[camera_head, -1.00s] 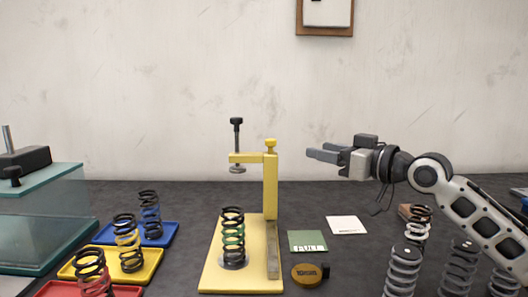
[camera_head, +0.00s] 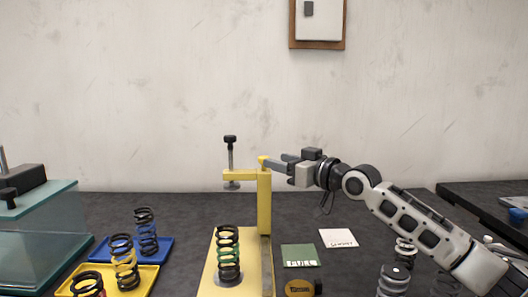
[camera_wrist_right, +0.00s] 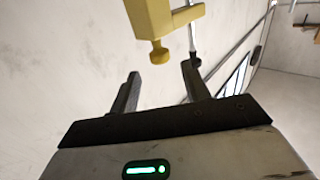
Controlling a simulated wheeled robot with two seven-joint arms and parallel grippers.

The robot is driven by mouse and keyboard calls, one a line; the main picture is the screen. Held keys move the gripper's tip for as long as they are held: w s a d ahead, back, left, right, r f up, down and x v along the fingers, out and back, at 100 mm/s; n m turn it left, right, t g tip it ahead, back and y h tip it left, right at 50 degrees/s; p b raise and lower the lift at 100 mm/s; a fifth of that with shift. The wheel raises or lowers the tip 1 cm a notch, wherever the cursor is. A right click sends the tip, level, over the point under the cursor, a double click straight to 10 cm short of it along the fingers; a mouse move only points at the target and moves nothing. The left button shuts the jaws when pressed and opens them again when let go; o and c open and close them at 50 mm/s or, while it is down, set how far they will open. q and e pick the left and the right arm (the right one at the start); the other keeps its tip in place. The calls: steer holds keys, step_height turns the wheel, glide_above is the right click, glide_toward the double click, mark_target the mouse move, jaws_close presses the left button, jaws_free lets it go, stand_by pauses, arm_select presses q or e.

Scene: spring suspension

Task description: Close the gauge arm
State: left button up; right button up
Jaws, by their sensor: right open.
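The yellow gauge stands mid-table, its post (camera_head: 264,205) rising from a yellow base plate (camera_head: 208,268). Its gauge arm (camera_head: 241,175) juts left from the post top and carries a screw with a black knob (camera_head: 230,140) and a round pad. A black spring with green coils (camera_head: 228,252) stands upright on the base below the pad, with a gap between. My right gripper (camera_head: 274,163) is at the post top, right of the small yellow knob (camera_head: 262,160). In the wrist view its fingers (camera_wrist_right: 160,80) are apart and empty, the yellow knob (camera_wrist_right: 159,54) just beyond them. My left gripper is out of view.
Springs stand on blue (camera_head: 162,250) and yellow (camera_head: 148,277) trays at left, beside a glass-sided box (camera_head: 45,230). A green card (camera_head: 300,256), white card (camera_head: 338,238) and round tape-like item (camera_head: 299,287) lie right of the gauge. More springs (camera_head: 394,279) stand at right.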

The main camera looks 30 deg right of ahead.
mark_target(263, 157)
steer(key=p+x, duration=0.1)
steer(key=x, duration=0.4)
steer(key=shift+a+r, duration=0.1)
steer(key=shift+w+a, duration=0.1)
steer(key=shift+w, duration=0.4)
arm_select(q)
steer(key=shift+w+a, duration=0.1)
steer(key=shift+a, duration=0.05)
arm_select(e)
steer(key=c, duration=1)
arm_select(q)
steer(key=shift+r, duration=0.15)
arm_select(e)
steer(key=shift+a, duration=0.1)
jaws_close()
